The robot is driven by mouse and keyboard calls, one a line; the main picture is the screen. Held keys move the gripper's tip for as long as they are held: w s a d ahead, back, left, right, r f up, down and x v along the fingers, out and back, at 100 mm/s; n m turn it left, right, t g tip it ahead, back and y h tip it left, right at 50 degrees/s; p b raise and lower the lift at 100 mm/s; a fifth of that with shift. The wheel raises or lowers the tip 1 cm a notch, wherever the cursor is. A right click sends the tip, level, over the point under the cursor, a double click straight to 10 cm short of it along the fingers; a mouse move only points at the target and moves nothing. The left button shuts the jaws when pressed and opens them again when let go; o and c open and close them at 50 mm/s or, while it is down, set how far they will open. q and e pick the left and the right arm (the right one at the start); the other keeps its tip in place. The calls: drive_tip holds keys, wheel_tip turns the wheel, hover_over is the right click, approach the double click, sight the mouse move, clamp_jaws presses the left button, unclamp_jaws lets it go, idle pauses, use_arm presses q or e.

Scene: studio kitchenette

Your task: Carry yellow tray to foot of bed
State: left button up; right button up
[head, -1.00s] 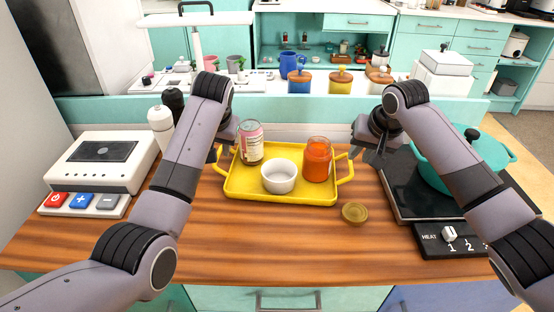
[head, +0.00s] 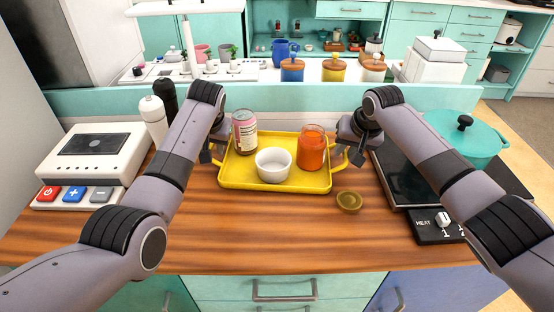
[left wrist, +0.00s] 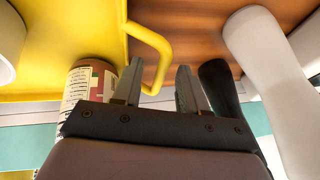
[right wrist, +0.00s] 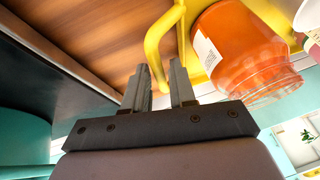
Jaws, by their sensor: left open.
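The yellow tray (head: 275,187) lies on the wooden counter and holds a labelled can (head: 244,133), a white bowl (head: 273,165) and a jar of orange-red contents (head: 312,150). My left gripper (head: 211,151) is at the tray's left handle; in the left wrist view the open fingers (left wrist: 157,85) are spread, with the handle (left wrist: 158,45) just ahead of them. My right gripper (head: 349,152) is at the right handle; in the right wrist view the handle (right wrist: 155,42) runs down between its fingers (right wrist: 161,75). Whether they press on it is unclear. The bed is not in view.
A small brown-gold lid (head: 349,201) lies just right of the tray. A dark hob (head: 405,180) with a teal pot (head: 465,140) stands at the right. A white appliance (head: 95,155) and shakers (head: 153,118) are at the left. The front counter is clear.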

use_arm(q)
drive_tip(key=shift+x, duration=0.9)
use_arm(e)
drive_tip(key=shift+x, duration=0.9)
use_arm(q)
drive_tip(key=shift+c, duration=0.2)
use_arm(e)
drive_tip(key=shift+c, duration=0.3)
use_arm(q)
drive_tip(key=c, duration=0.6)
use_arm(e)
clamp_jaws()
use_arm(q)
clamp_jaws()
drive_tip(key=shift+w+r, duration=0.1)
drive_tip(key=shift+r, duration=0.1)
use_arm(e)
drive_tip(key=shift+w+r, duration=0.1)
drive_tip(key=shift+r, duration=0.1)
